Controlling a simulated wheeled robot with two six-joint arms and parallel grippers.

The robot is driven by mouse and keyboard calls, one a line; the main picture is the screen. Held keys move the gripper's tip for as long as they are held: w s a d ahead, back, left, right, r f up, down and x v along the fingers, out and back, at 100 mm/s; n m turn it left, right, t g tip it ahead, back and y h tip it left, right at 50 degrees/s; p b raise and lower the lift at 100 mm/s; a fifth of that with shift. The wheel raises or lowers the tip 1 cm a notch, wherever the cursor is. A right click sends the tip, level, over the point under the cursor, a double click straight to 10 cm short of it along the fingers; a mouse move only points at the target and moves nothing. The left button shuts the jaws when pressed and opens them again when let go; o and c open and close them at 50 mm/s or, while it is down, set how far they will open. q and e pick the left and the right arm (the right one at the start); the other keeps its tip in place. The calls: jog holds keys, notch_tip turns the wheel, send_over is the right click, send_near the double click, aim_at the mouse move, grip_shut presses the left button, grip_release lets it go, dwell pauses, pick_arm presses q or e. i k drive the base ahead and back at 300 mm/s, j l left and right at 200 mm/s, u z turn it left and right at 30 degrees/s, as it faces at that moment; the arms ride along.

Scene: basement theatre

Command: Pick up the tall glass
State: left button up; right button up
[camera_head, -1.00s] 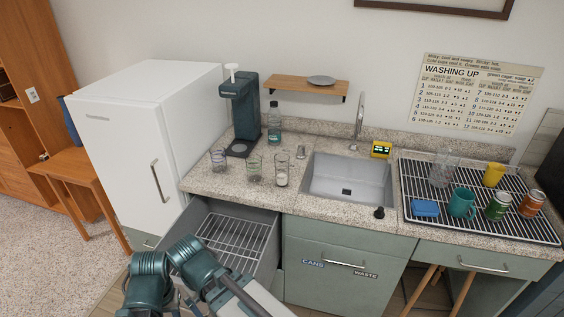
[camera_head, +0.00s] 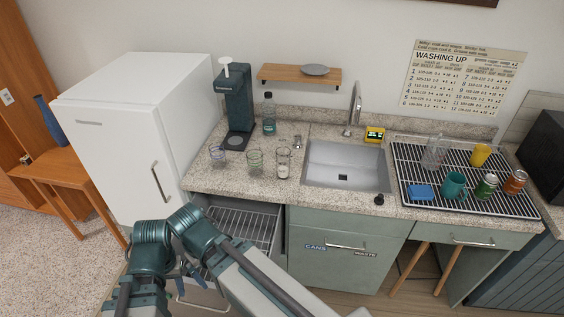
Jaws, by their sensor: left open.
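Three clear glasses stand upright on the counter left of the sink. The right one (camera_head: 283,162) is the tallest of them and has something whitish in its lower part. The middle glass (camera_head: 255,162) looks greenish and the left glass (camera_head: 218,156) has a bluish-purple tint. Another tall clear vessel (camera_head: 433,153) stands on the drying rack. My left gripper (camera_head: 190,270) is low in front of the open drawer, well below and left of the glasses. It is open, partly hidden by its own arm, and touches no glass.
An open drawer with a wire rack (camera_head: 240,226) juts out below the glasses. A dark dispenser (camera_head: 236,98) and a bottle (camera_head: 269,114) stand behind them. The sink (camera_head: 345,163) is to the right, then the drying rack (camera_head: 480,207) with cups, cans and a sponge.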

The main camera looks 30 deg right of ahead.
aim_at(283, 164)
jog(key=i+j+z, duration=0.2)
jog(key=j, duration=0.3)
jog(key=k+j+z, duration=0.2)
jog(key=j, duration=0.25)
jog(key=j+z, duration=0.15)
jog(key=j, duration=0.25)
